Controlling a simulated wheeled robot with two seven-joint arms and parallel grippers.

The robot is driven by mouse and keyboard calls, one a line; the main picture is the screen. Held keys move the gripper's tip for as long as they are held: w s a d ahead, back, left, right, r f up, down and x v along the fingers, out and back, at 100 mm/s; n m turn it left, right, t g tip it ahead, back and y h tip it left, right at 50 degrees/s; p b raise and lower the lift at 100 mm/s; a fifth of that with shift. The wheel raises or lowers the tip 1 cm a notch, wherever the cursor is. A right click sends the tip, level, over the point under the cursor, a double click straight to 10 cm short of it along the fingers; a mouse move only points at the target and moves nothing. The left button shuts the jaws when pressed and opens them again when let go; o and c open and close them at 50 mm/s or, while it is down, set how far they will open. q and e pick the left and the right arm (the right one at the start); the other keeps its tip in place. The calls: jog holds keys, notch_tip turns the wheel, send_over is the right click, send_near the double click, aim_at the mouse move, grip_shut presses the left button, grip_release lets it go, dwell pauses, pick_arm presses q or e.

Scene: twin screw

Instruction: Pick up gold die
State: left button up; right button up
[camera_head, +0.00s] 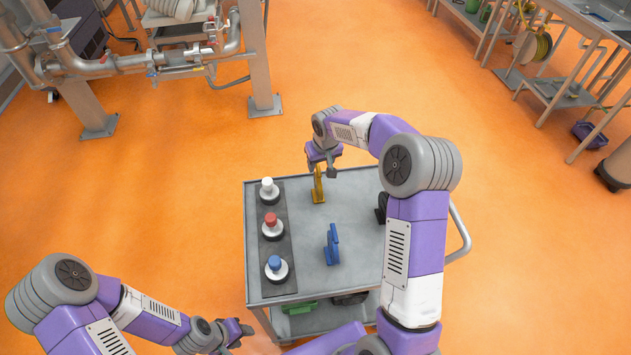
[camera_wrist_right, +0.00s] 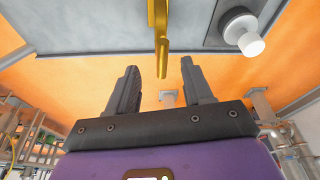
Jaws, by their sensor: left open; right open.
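The gold die (camera_head: 318,186) stands upright near the far edge of the grey cart top. My right gripper (camera_head: 322,168) is just above and beside it at the far side. In the right wrist view the gold die (camera_wrist_right: 161,40) lies ahead of the two fingers (camera_wrist_right: 160,85), roughly in line with the gap between them. The fingers are apart with nothing between them. My left gripper (camera_head: 243,330) is open and empty, off the cart's near left corner, low in the head view.
A dark strip on the cart (camera_head: 350,190) carries a white-topped (camera_head: 267,190), a red-topped (camera_head: 272,227) and a blue-topped piece (camera_head: 276,268). A blue die (camera_head: 332,245) stands mid-cart. A dark object (camera_head: 381,208) is partly hidden by my right arm.

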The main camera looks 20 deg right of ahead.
aim_at(319, 169)
jog(key=x, duration=0.5)
jog(key=shift+s+a+f, duration=0.2)
jog(key=shift+f, duration=0.1)
grip_shut()
jog(key=shift+r, duration=0.1)
dwell(1.0)
